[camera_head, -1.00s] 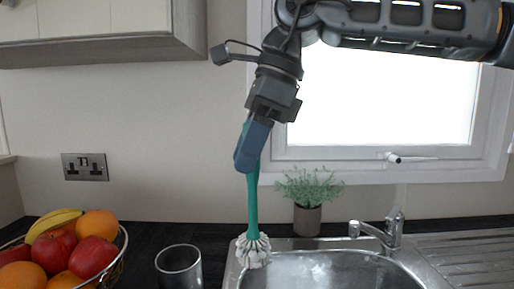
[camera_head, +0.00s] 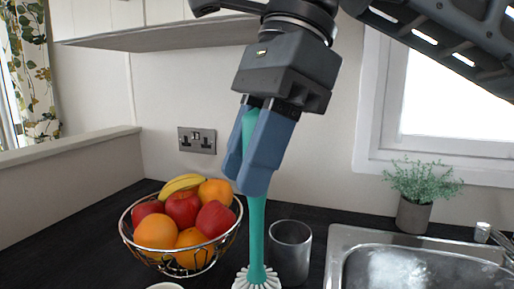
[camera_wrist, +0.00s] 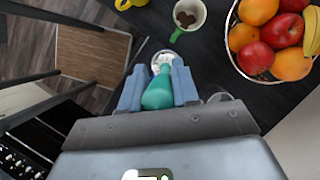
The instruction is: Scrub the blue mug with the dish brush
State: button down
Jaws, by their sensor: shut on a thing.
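My gripper (camera_head: 245,180) points down with its blue-grey fingers shut on the green handle of the dish brush (camera_head: 257,230). No blue mug can be made out. A white-lined mug with a green handle (camera_wrist: 187,29) and brown residue inside stands ahead of the brush in the wrist view. A yellow item (camera_wrist: 129,4) is cut off at the top edge.
A wire fruit bowl (camera_head: 186,262) stands left of the brush. The sink (camera_head: 345,240) and a potted plant (camera_head: 414,212) are further right. A white rim (camera_head: 165,286) shows at the bottom edge.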

aim_at(255, 280)
jog(key=shift+f+b, duration=2.6)
jog(key=shift+f, duration=2.55)
jog(key=shift+f+b, duration=0.8)
jog(key=shift+d, duration=0.15)
